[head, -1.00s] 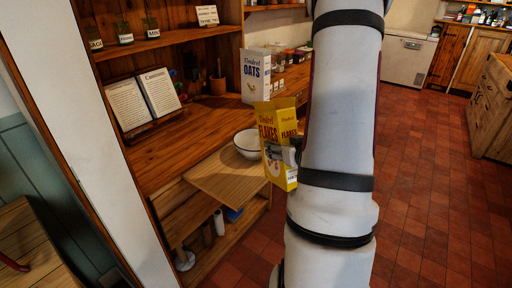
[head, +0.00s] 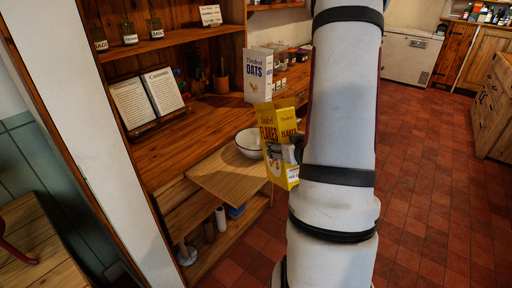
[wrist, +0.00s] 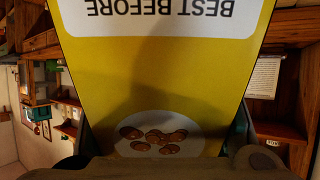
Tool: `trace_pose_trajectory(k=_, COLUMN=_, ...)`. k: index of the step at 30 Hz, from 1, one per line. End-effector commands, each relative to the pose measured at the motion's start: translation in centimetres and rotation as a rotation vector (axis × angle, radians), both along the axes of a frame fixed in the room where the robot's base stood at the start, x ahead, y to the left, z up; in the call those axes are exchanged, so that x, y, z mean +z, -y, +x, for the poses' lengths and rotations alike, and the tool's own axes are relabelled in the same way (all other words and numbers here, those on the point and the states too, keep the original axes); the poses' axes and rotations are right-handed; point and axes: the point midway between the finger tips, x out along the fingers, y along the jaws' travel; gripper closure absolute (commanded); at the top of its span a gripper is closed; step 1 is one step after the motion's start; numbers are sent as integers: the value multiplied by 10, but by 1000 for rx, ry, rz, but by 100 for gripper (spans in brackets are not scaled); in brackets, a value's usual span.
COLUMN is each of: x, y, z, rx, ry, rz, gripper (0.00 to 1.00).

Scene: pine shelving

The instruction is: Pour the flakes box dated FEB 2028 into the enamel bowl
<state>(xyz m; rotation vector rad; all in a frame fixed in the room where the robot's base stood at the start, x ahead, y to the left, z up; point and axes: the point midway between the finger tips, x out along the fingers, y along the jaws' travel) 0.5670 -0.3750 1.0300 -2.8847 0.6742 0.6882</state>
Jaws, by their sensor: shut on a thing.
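A yellow flakes box (head: 272,137) stands roughly upright in my gripper (head: 297,150), just right of the bowl in the head view. My gripper is shut on the box, and my arm hides part of its right side. In the wrist view the yellow box (wrist: 160,75) fills the middle, upside down, with "BEST BEFORE" on a white panel; the date itself is out of frame. The white enamel bowl (head: 248,150) with a dark rim sits on the pull-out wooden board (head: 225,185), left of the box and partly hidden by it.
A white oats box (head: 257,74) stands on the wooden counter (head: 190,125) behind the bowl. An open book (head: 147,98) rests on a stand at the left. Labelled jars (head: 129,36) line the shelf above. Open tiled floor (head: 420,190) lies to the right.

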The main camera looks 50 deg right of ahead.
Motion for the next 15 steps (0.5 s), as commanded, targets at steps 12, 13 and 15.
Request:
trace_pose_trajectory(k=12, x=3, y=-2, z=-4, rx=1, ry=-56, rz=27, gripper=76)
trace_pose_trajectory(k=13, x=3, y=-2, z=-5, rx=1, ry=-59, rz=29, gripper=76)
trace_pose_trajectory(k=15, x=3, y=-2, z=-5, rx=1, ry=-67, rz=33, gripper=76)
